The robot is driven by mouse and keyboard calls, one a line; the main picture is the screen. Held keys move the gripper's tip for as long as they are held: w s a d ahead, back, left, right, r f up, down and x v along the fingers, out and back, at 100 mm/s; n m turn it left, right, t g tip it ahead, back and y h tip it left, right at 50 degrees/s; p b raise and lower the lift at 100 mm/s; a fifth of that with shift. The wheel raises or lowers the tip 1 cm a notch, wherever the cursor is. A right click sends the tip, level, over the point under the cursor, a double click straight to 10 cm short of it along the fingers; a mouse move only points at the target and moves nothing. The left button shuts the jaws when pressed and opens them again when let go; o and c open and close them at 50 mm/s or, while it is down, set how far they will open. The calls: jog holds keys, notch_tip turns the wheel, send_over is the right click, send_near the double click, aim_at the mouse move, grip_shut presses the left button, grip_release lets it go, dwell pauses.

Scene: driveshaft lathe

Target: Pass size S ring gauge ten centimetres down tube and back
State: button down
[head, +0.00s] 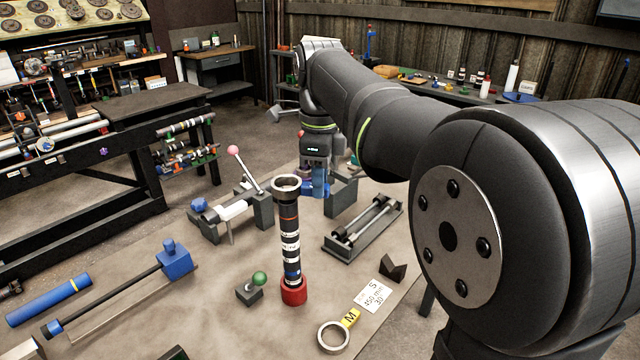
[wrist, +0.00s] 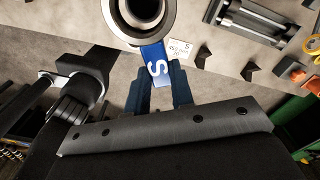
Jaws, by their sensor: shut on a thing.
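A dark tube (head: 290,245) with white and orange bands stands upright in a red base (head: 294,291) on the bench. The size S ring gauge is a silver ring (head: 286,183) with a blue tab handle marked S (wrist: 157,68). My gripper (wrist: 162,88) is shut on that blue handle; in the head view it is behind and right of the tube top (head: 316,188). The ring (wrist: 169,28) is level with the tube's upper end and appears in line with it. Whether it is around the tube or just above its rim, I cannot tell.
A size M ring gauge (head: 333,337) with a yellow tab lies at the front, beside a white card (head: 374,296). A green-knobbed block (head: 250,290) stands left of the tube. A pink-knobbed lever fixture (head: 240,205) and a roller stand (head: 362,229) are behind.

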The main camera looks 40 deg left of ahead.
jog(key=shift+r, duration=1.15)
